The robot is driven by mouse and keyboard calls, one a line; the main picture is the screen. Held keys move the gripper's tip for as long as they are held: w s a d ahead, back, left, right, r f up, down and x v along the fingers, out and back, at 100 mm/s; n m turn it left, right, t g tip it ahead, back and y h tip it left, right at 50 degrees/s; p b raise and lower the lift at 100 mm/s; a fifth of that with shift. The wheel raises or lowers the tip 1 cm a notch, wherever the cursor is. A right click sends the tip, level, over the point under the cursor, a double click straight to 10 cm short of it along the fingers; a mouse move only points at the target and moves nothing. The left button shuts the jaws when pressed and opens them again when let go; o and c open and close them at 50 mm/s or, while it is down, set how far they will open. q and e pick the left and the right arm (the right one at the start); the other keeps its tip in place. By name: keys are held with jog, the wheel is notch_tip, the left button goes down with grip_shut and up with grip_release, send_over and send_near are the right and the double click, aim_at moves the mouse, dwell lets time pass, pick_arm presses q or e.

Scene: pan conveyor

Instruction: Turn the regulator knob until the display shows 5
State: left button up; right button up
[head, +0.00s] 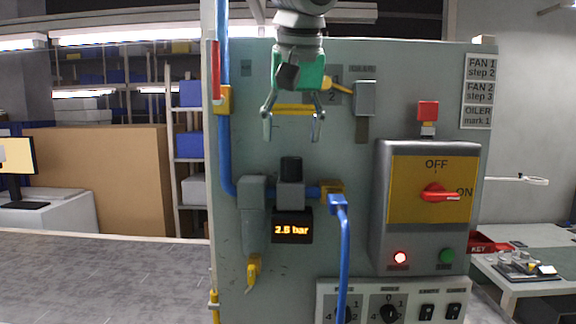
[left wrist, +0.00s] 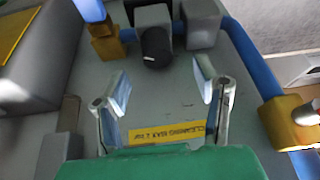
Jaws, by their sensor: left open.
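The black regulator knob (head: 291,169) stands on top of the grey regulator body (head: 291,195) on the panel. The display (head: 292,230) below it reads about 2.6 bar in orange digits. My left gripper (head: 293,136) is open and empty above the knob, its two fingers pointing down and apart from it. In the left wrist view the knob (left wrist: 155,47) shows beyond the spread fingertips (left wrist: 161,82), roughly between them. My right gripper is not in view.
Blue pipe (head: 225,140) runs down the left side and through the regulator. A blue hose (head: 344,250) hangs at its right. A grey switch box (head: 380,235) with a red handle (head: 440,194) stands further right. A yellow label (left wrist: 167,134) lies on the panel behind the fingers.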

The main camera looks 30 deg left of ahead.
aim_at(299, 159)
pick_arm(q)
jog(key=f, duration=0.1)
jog(key=w+f, duration=0.1)
jog(key=f, duration=0.1)
jog(key=w+f, duration=0.1)
jog(key=f, duration=0.1)
jog(key=shift+w+d, duration=0.15)
jog(key=shift+w, duration=0.05)
jog(key=shift+s+f, duration=0.1)
jog(key=shift+f, duration=0.2)
jog(key=a, duration=0.1)
jog(key=a+f, duration=0.1)
jog(key=shift+w+a+f, duration=0.2)
jog(key=shift+a, duration=0.15)
jog(key=shift+w+a+f, duration=0.1)
jog(key=shift+a, duration=0.15)
jog(key=shift+d, duration=0.6)
jog(key=c, duration=1)
jog(key=shift+d, duration=0.2)
jog(key=shift+c, duration=0.7)
jog(key=shift+a+r, duration=0.1)
jog(key=shift+r, duration=0.1)
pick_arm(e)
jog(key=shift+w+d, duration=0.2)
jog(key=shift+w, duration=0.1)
pick_arm(q)
jog(key=shift+a, duration=0.1)
